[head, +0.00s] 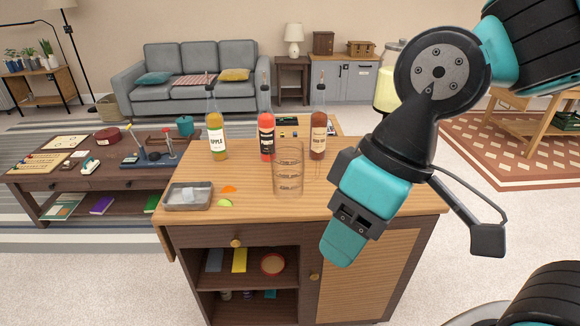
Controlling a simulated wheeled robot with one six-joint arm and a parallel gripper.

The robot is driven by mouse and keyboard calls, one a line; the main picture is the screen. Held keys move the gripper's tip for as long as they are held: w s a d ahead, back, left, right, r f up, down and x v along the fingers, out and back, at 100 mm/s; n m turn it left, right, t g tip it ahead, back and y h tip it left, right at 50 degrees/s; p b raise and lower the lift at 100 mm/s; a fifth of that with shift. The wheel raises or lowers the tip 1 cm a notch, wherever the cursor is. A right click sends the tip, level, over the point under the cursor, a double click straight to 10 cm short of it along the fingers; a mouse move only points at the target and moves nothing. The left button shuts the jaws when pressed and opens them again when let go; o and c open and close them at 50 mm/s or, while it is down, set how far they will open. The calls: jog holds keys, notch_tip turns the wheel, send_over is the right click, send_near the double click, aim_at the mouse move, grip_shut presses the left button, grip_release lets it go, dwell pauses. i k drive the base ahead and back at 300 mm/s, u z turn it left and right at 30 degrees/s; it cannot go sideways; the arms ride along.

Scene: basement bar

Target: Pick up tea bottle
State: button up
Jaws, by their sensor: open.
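A bottle with reddish-brown liquid and a pale label (318,138) stands upright at the back of the wooden bar cabinet's top (345,205). It looks like the tea bottle, though its label is too small to read surely. My gripper (350,236) hangs in front of the cabinet's right part, pointing down and toward the lower left. It is open and touches no bottle. It is to the right of and nearer than the brown bottle, whose full height shows. The exact spread of the jaws is hard to see from this side.
A red bottle (266,135) and a yellow apple bottle (216,135) stand left of the brown one. A clear glass (288,170) stands in front, between the red and brown bottles. A metal ice tray (187,196) and fruit slices (226,202) lie at the left.

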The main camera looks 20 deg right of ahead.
aim_at(319, 118)
jog(key=z, duration=2.4)
jog(key=i, duration=1.6)
jog(key=u, duration=2.95)
jog(key=i, duration=0.2)
jog(key=u, duration=0.05)
